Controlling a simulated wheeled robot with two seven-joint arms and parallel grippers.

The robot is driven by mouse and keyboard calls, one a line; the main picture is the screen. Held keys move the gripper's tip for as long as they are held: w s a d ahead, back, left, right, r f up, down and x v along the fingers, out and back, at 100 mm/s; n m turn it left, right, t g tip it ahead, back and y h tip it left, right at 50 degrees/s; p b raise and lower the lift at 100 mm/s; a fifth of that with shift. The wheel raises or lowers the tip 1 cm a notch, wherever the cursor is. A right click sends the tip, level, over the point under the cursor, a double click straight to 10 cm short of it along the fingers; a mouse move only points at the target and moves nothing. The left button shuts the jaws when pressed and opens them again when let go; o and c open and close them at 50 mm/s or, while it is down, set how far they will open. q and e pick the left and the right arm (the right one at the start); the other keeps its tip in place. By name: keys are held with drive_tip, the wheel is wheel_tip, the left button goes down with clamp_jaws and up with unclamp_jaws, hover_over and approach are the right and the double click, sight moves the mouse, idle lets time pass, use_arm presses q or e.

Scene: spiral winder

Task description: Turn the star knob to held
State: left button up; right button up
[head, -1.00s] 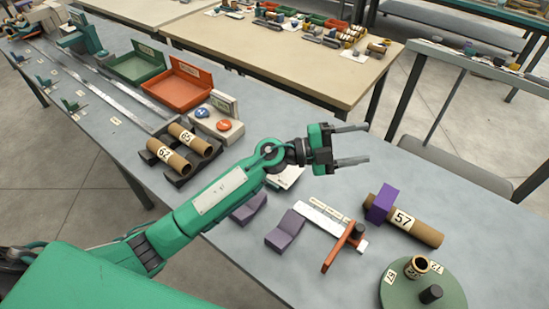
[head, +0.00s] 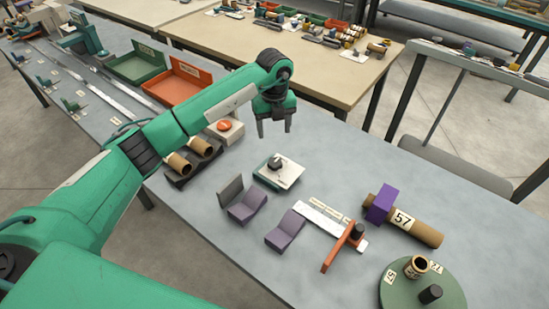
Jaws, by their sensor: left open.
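The dark star knob (head: 276,163) sits on a white plate with a green edge (head: 285,177) on the grey table. The markings around it are too small to read. My left gripper (head: 274,131) points down, open and empty. It hangs above the table and shows just above the knob in the picture, apart from it. My right gripper is not in view.
Purple angled blocks (head: 248,207) and a slide with an orange arm (head: 338,250) stand in front of the knob. Cardboard tubes (head: 180,164) lie in a dark rack to the left. A tube marked 57 (head: 420,228) lies right, near a green turntable (head: 395,295).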

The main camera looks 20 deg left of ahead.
sight(275, 161)
use_arm(q)
wheel_tip(275, 161, down, 12)
drive_tip(key=p, duration=0.3)
drive_tip(key=shift+s+d, duration=0.1)
drive_tip(key=shift+f, duration=0.7)
drive_tip(key=c, duration=1)
drive_tip(key=shift+o, duration=0.2)
